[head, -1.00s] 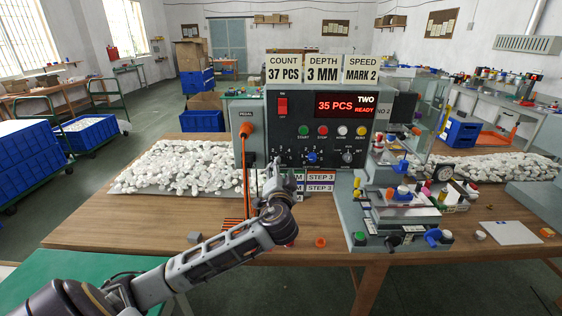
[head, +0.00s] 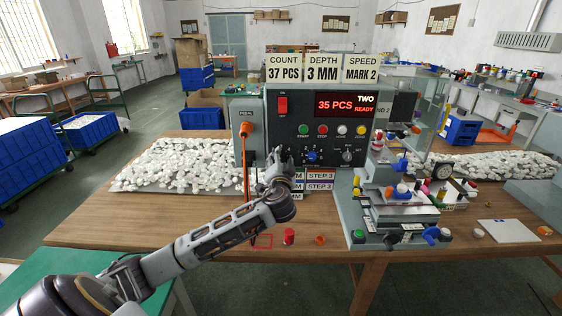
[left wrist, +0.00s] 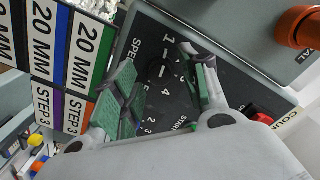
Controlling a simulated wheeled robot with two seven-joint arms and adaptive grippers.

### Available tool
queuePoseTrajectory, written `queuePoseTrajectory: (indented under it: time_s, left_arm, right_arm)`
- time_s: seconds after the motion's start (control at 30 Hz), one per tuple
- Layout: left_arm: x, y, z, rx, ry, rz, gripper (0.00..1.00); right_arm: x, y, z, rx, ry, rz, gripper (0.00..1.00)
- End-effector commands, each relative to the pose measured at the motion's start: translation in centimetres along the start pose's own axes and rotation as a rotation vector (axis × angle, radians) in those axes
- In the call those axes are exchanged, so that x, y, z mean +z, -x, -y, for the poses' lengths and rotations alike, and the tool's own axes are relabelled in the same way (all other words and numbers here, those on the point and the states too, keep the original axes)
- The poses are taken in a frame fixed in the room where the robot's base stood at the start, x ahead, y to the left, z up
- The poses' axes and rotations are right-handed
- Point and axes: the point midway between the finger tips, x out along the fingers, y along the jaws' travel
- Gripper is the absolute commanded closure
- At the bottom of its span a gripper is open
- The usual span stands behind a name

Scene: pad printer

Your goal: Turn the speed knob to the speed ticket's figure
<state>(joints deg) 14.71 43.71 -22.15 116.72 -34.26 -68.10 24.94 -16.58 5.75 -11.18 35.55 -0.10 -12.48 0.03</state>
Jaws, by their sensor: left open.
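The speed ticket (head: 361,69) stands on top of the grey control box (head: 254,108) and reads MARK 2. My left gripper (head: 281,156) is at the lower left of the panel and hides the speed knob in the head view. In the left wrist view, the dark speed knob (left wrist: 158,70) sits between the open fingers of my left gripper (left wrist: 160,62), beside the SPEED lettering and printed figures. I cannot tell where its pointer stands or whether the fingers touch it. My right gripper is not in view.
A blue knob (head: 312,157) and a dark knob (head: 348,156) are right of my gripper. An orange plug (head: 246,129) with a hanging cable is close on the left. Step labels (head: 320,176) lie below the panel. A red cylinder (head: 289,236) stands on the table.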

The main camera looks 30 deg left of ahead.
Motion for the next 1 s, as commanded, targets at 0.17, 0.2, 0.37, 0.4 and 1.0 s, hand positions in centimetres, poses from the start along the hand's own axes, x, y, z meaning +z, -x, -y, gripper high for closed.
queuePoseTrajectory:
  time_s: [0.17,0.2,0.37,0.4,1.0]
  left_arm:
    - [0.0,0.0,0.0,0.000,0.000,0.000,0.71]
    - [0.0,0.0,0.0,0.000,0.000,0.000,0.76]
    - [0.0,0.0,0.0,0.000,0.000,0.000,0.97]
    - [0.0,0.0,0.0,0.000,0.000,0.000,1.00]
    - [0.0,0.0,0.0,0.002,-0.128,0.002,1.00]
  right_arm:
    - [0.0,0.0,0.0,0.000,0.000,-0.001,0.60]
    - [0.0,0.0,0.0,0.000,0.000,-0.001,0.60]
    - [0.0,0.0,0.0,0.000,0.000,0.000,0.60]
    - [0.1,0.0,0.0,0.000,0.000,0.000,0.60]
    - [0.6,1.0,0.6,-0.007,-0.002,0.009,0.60]
